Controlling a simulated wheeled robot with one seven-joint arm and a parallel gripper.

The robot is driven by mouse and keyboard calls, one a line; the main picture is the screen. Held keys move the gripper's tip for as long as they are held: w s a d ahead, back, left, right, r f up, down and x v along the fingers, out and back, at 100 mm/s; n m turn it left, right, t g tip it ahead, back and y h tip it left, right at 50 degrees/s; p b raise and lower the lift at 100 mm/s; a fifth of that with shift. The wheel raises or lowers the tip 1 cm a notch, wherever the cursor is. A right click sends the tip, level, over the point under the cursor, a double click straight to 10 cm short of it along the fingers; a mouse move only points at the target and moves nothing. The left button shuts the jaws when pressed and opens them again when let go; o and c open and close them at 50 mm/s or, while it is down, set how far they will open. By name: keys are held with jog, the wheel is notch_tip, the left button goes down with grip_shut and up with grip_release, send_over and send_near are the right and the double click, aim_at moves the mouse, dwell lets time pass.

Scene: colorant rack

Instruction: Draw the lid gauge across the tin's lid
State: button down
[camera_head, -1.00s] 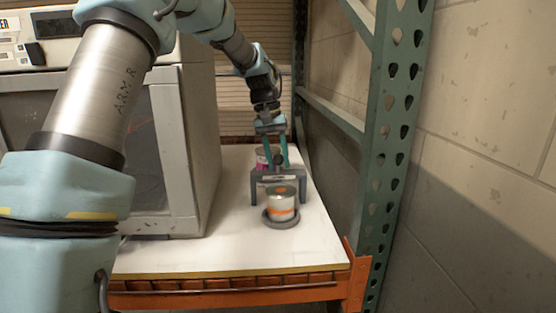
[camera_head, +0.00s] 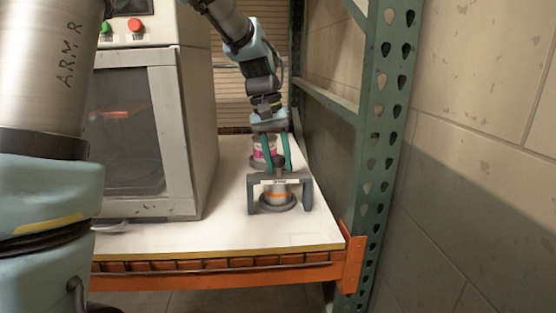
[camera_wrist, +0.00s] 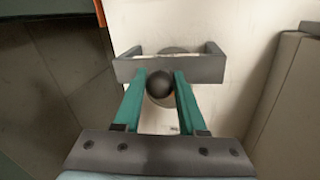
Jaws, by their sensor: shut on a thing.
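The lid gauge (camera_head: 265,182) is a dark grey bridge with two legs, a pale label and a black ball knob, which shows in the wrist view (camera_wrist: 160,84). My gripper (camera_head: 279,166) is shut on the knob, one green finger on each side; it also shows in the wrist view (camera_wrist: 162,82). The tin (camera_head: 277,196), silvery with an orange band, stands upright between the gauge's legs on a dark round base (camera_head: 279,207). The gauge's bar hides the tin's lid in the head view, so contact with it cannot be told.
A pink and white tin (camera_head: 264,148) stands behind the gauge. A grey cabinet (camera_head: 180,130) with a glass door is on the left. A green perforated upright (camera_head: 380,130) is on the right. The white board (camera_head: 180,232) is clear in front, down to the orange beam (camera_head: 220,274).

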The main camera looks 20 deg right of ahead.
aim_at(271, 176)
jog(key=shift+c, duration=2.4)
grip_release()
notch_tip(271, 176, up, 11)
jog(key=w+a+b, duration=0.1)
jog(key=shift+a+f, duration=0.2)
jog(key=shift+a, duration=0.2)
jog(key=shift+s, duration=0.1)
